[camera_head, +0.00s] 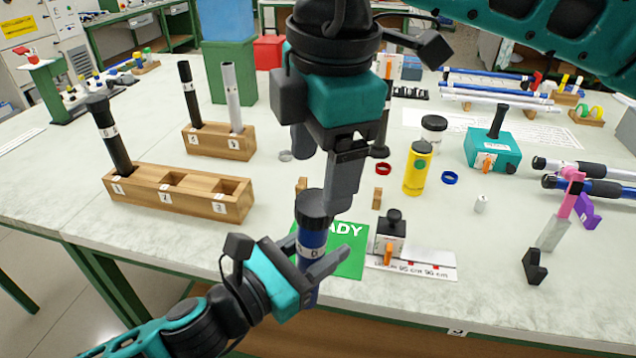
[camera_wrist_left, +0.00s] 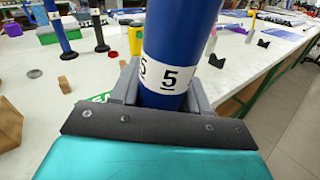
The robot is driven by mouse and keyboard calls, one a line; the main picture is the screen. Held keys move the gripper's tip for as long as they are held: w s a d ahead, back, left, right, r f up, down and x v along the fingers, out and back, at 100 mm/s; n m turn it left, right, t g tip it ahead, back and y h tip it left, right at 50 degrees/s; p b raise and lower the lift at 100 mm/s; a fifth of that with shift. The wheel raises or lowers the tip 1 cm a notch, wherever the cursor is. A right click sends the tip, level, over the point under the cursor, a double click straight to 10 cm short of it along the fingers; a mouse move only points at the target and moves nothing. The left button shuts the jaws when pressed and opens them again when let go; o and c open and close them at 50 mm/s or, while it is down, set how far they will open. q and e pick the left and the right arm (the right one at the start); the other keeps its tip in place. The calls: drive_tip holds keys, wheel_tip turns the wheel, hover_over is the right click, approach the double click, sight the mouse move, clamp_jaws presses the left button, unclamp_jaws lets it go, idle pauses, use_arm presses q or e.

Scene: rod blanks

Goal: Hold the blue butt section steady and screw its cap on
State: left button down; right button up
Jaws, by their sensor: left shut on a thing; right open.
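The blue butt section (camera_head: 313,239) stands roughly upright near the table's front edge, with a white label band. My left gripper (camera_head: 318,268) is shut around it below the band. In the left wrist view the blue tube (camera_wrist_left: 180,35) rises between the jaws and its label reads 5. A black cap (camera_head: 314,204) sits on top of the section in the head view; whether it is threaded cannot be told. The cap is out of frame in the wrist view. My right gripper (camera_head: 342,182) points down just right of the cap, open, its fingers partly overlapping in this view.
A green READY mat (camera_head: 349,262) lies behind the section. A small black-topped block (camera_head: 391,232) stands right of it, with a yellow bottle (camera_head: 417,168) beyond. Wooden racks (camera_head: 180,192) with black and grey rods stand at left. A teal box (camera_head: 492,150) is at right.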

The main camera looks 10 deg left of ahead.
wheel_tip(320, 180, up, 7)
drive_tip(key=shift+s+d+r, duration=0.2)
drive_tip(key=shift+s+d, duration=0.1)
drive_tip(key=shift+s, duration=0.1)
idle(0.4)
